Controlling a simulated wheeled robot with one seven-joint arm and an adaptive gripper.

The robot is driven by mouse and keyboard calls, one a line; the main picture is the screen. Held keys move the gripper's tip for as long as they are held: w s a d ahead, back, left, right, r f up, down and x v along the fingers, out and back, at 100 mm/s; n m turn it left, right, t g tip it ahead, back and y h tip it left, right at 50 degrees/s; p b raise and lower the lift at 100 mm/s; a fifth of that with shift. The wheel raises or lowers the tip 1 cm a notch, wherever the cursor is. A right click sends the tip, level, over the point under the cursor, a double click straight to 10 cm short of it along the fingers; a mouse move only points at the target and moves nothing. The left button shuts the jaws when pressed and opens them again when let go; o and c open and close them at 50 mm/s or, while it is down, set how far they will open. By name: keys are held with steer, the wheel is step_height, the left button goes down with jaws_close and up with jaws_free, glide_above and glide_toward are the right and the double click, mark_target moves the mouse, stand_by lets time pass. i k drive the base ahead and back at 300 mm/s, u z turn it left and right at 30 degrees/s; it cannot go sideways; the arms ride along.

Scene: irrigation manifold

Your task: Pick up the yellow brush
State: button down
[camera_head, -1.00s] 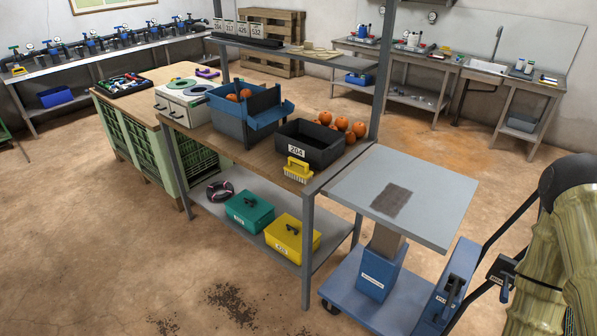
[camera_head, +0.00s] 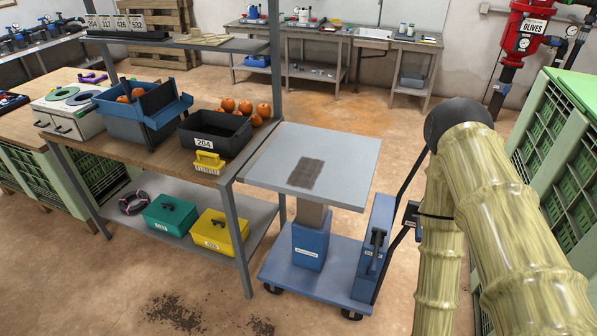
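The yellow brush (camera_head: 209,161) has a yellow handle and pale bristles. It sits at the front right part of the wooden bench top (camera_head: 160,160), just in front of the black bin labelled 204 (camera_head: 215,134). The brush is fully visible and nothing touches it from above. My arm shows at the right of the view in a pale green ribbed cover, well apart from the brush. My gripper is out of view.
A lift cart with a grey top (camera_head: 335,160) stands right of the bench, between it and my arm. A blue bin (camera_head: 125,128) and pumpkins (camera_head: 263,111) share the bench. Green crates (camera_head: 565,140) stand at right. Floor in front is open.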

mark_target(215, 166)
steer(key=u, duration=0.4)
steer(key=i, duration=0.45)
steer(key=u, duration=0.5)
